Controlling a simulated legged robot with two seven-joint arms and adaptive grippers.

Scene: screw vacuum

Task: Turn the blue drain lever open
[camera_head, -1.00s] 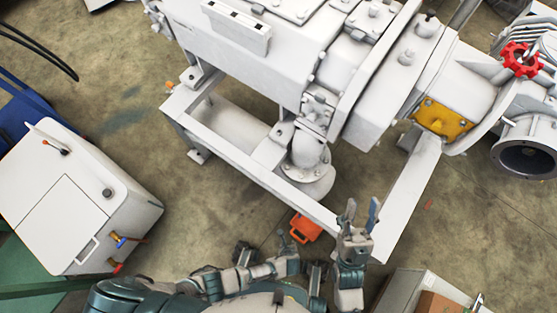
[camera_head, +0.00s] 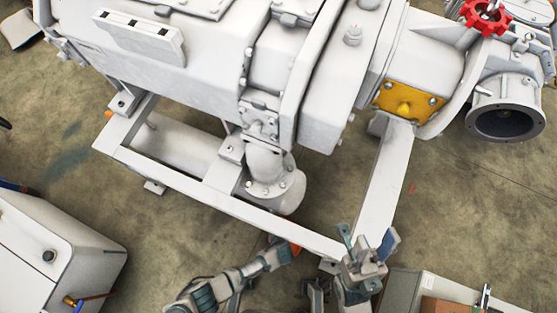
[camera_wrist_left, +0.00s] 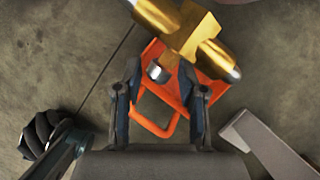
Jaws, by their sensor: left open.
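A brass fitting (camera_wrist_left: 188,38) with a silver nut (camera_wrist_left: 157,72) shows at the top of the left wrist view, just beyond my left gripper (camera_wrist_left: 160,78). That gripper is open, its two fingers apart with nothing held between them. No blue lever can be made out clearly at the fitting. In the head view my left arm reaches to the lower edge of the machine's white frame (camera_head: 235,208), and its fingers are hidden there. My right gripper (camera_head: 367,243) is empty with its fingers spread, by the frame's front corner.
An orange object (camera_wrist_left: 168,95) lies behind the left fingers. A white cabinet (camera_head: 60,250) with a small brass-coloured valve (camera_head: 70,300) stands at lower left. An open box (camera_head: 425,290) is at lower right. The pump machine (camera_head: 200,65) fills the top. Floor between cabinet and frame is clear.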

